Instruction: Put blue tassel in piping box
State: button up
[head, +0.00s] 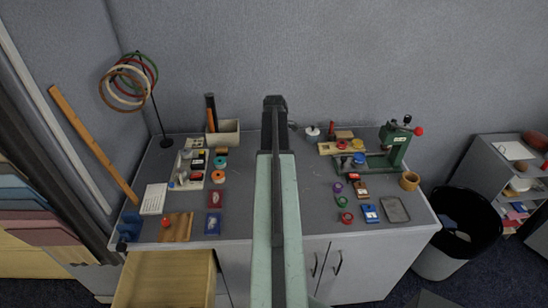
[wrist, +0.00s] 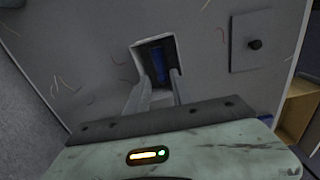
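My gripper (wrist: 160,80) shows in the wrist view with its two grey fingers apart. Between and beyond the fingertips is a dark rectangular recess or piece (wrist: 153,48) with dark blue in it. I cannot tell whether that blue is the tassel or whether the fingers touch it. In the head view my arm stretches over the middle of the table and hides the fingertips.
A pale wooden drawer (head: 166,278) stands open at the front left. A green press (head: 396,145) stands at the back right, and a hoop stand (head: 160,115) at the back left. A black bin (head: 474,216) is right of the table. Small items crowd both sides.

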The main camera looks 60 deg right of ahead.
notch_tip(320, 180, up, 6)
jog(key=p, duration=0.3)
jog(key=shift+f+p, duration=0.2)
jog(key=shift+p, duration=0.2)
jog(key=w+a+m, duration=0.1)
jog(key=w+a, duration=0.4)
jog(key=a, duration=0.4)
jog(key=w+a+m, duration=0.1)
jog(key=w+a, duration=0.4)
jog(key=a, duration=0.5)
jog(key=w+a+m, duration=0.1)
jog(key=w+a, duration=0.5)
jog(key=a, duration=0.3)
jog(key=a+m, duration=0.4)
jog(key=a, duration=2.6)
jog(key=shift+s+a, duration=0.2)
